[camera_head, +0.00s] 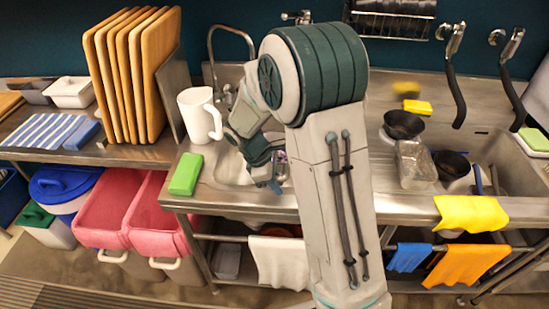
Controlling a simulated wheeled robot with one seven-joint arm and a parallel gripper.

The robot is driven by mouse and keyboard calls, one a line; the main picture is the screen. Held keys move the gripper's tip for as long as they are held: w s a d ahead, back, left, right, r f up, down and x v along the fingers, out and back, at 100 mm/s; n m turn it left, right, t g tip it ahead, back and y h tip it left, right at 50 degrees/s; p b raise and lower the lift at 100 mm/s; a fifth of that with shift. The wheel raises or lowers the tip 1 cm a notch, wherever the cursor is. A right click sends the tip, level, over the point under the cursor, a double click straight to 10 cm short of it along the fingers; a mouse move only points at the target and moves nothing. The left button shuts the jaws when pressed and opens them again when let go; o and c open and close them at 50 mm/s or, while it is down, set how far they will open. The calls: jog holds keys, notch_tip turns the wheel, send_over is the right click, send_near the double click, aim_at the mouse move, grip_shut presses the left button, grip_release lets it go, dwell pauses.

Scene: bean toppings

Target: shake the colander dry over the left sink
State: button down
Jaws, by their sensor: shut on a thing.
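The left sink (228,168) is a metal basin behind and to the left of my arm. My gripper (272,172) is low over the right part of this sink, pointing down and partly hidden by my own forearm. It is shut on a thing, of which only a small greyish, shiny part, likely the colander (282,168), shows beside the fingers. The colander's bowl is not clearly visible, so I cannot tell its tilt or what is in it.
A white pitcher (200,115) and a green sponge (186,174) stand left of the sink. Upright wooden boards (130,75) are farther left. A faucet (230,35) rises behind. Dark bowls (404,125) and a clear container (415,165) are to the right.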

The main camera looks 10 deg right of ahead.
notch_tip(320, 180, up, 3)
jog(key=shift+f+p, duration=0.1)
jog(key=shift+p, duration=0.7)
notch_tip(320, 180, down, 3)
jog(key=shift+f+b, duration=0.1)
jog(key=shift+b, duration=1.1)
notch_tip(320, 180, up, 3)
jog(key=p, duration=0.2)
jog(key=shift+r+p, duration=0.2)
jog(key=shift+p, duration=0.15)
jog(key=shift+f, duration=0.15)
